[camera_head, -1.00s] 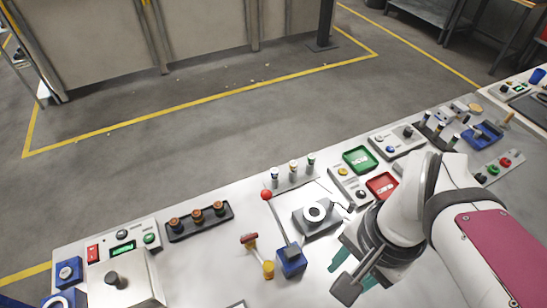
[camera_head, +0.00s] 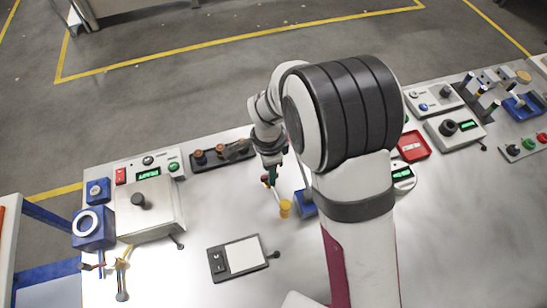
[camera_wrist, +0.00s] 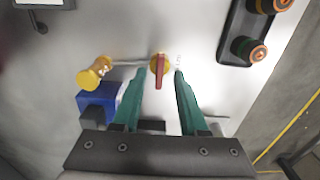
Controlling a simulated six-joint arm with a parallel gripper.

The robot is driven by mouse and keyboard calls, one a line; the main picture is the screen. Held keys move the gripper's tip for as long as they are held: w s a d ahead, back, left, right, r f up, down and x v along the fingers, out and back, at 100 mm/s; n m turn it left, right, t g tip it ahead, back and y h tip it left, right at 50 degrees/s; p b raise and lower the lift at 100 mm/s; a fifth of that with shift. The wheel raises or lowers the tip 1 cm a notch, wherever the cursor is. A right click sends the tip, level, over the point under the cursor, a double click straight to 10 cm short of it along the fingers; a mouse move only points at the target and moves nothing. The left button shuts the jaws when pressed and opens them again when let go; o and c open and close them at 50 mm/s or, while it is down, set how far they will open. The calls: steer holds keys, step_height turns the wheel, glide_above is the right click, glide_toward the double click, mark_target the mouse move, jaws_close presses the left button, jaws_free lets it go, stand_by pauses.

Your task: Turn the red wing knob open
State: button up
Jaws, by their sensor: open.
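The red wing knob (camera_wrist: 160,69) sits on a round yellow base on the pipe in the wrist view, its wing lying roughly along the picture's vertical. My gripper (camera_wrist: 158,74) is open, its two green fingers pointing at the knob with the tips to either side of it. I cannot tell whether either finger touches it. In the head view my gripper (camera_head: 272,172) is small and reaches down at the knob, which is mostly hidden behind the fingers. A yellow fitting (camera_wrist: 95,73) ends the pipe at the left in the wrist view, and it also shows in the head view (camera_head: 285,208).
A blue block (camera_wrist: 98,101) stands close beside the left finger. A black strip with orange-topped parts (camera_head: 222,154) lies behind my gripper. A control box (camera_head: 150,207) stands at left, and a flat black-and-white device (camera_head: 243,257) lies in front. Bare table lies between them.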

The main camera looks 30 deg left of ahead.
steer(key=shift+f, duration=0.65)
steer(key=shift+c, duration=0.3)
jaws_close()
